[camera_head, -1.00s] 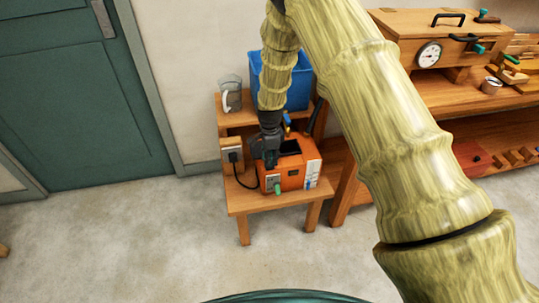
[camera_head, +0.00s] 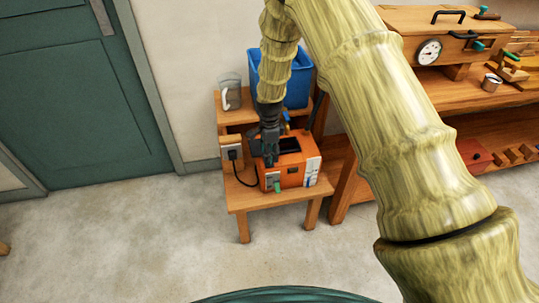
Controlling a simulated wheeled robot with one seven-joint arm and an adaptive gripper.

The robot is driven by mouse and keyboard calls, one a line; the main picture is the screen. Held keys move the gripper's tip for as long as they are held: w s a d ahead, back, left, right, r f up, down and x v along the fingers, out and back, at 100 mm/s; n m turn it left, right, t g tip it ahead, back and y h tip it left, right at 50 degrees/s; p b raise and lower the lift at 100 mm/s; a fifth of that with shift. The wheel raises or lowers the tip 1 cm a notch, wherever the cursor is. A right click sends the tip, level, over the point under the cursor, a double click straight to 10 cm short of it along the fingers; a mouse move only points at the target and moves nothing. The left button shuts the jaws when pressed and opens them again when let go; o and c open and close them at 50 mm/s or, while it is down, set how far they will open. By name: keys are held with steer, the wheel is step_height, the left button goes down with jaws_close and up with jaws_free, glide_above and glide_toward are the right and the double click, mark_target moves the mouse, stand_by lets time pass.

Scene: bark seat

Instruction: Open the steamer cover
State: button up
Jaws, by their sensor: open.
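An orange box-shaped unit (camera_head: 292,178), which looks like the steamer, stands on the lower step of a small wooden stand. Its top has a dark rectangular area (camera_head: 289,145); I cannot tell whether this is the cover or an opening. A small green part (camera_head: 277,186) shows on its front face. My gripper (camera_head: 269,161) points down at the left side of the unit's top, in front of part of it. Its jaws are open, with nothing visible between them. Whether a finger touches the unit is too small to tell.
A blue bin (camera_head: 297,85) and a grey jug (camera_head: 230,94) stand on the stand's upper step (camera_head: 231,117). A socket box with a black cord (camera_head: 232,152) is left of the unit. A workbench with a wooden gauge box (camera_head: 400,25) is at right. Floor in front is clear.

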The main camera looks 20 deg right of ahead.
step_height(320, 180, up, 10)
stand_by(0.5)
steer(key=shift+r, duration=0.1)
steer(key=s+d+f+n+p, duration=0.15)
steer(key=s+f+n, duration=0.25)
steer(key=s+f, duration=0.65)
steer(key=s+d+f+n, duration=0.3)
steer(key=s+f+n, duration=0.2)
steer(key=s+f, duration=0.55)
steer(key=s+a+n, duration=0.1)
steer(key=s+n, duration=0.8)
steer(key=s, duration=1.7)
steer(key=shift+s+f+p, duration=0.25)
steer(key=shift+f+p, duration=0.05)
steer(key=shift+f, duration=0.15)
steer(key=shift+a, duration=0.1)
steer(key=shift+c, duration=0.5)
